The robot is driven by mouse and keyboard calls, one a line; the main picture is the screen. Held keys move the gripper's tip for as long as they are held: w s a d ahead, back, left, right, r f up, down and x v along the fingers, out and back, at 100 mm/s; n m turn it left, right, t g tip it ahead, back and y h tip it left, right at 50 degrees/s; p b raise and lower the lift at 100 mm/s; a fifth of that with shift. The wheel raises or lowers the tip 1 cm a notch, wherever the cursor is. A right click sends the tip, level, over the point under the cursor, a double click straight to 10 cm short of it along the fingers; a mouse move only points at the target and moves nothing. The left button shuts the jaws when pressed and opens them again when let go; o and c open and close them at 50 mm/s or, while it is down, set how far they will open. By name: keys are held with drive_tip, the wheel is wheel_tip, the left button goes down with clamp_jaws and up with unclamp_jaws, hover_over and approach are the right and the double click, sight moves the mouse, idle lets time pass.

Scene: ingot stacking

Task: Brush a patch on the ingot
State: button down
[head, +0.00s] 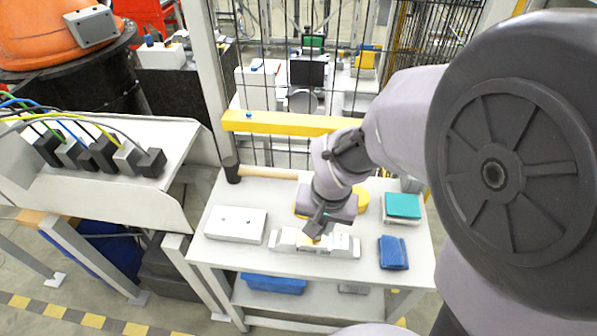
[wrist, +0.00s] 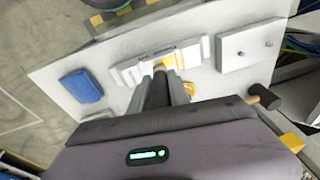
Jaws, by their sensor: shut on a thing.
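The ingot piece (head: 343,244) is a long pale grey bar with raised end blocks, lying near the front middle of the white table. It also shows in the wrist view (wrist: 128,72). I cannot clearly separate the ingot from any holder around it. My gripper (head: 315,232) points down over the middle of the bar. In the wrist view my gripper (wrist: 166,78) is shut on a narrow dark tool, seemingly the brush (wrist: 174,88), mostly hidden between the fingers. A yellow area (wrist: 168,62) shows at its tip, over the bar. I cannot tell whether the tip touches.
On the white table (head: 285,200), a white plate with two knobs (head: 236,224) lies left, a hammer (head: 232,172) at the back left, a blue folded item (head: 393,252) and a teal-topped block (head: 403,206) right. A yellow round thing (head: 361,203) is behind my gripper. A mesh fence stands behind.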

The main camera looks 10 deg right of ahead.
drive_tip(key=c, duration=2)
unclamp_jaws()
clamp_jaws()
drive_tip(key=shift+r, duration=0.1)
wheel_tip(320, 180, up, 4)
drive_tip(key=p, duration=0.3)
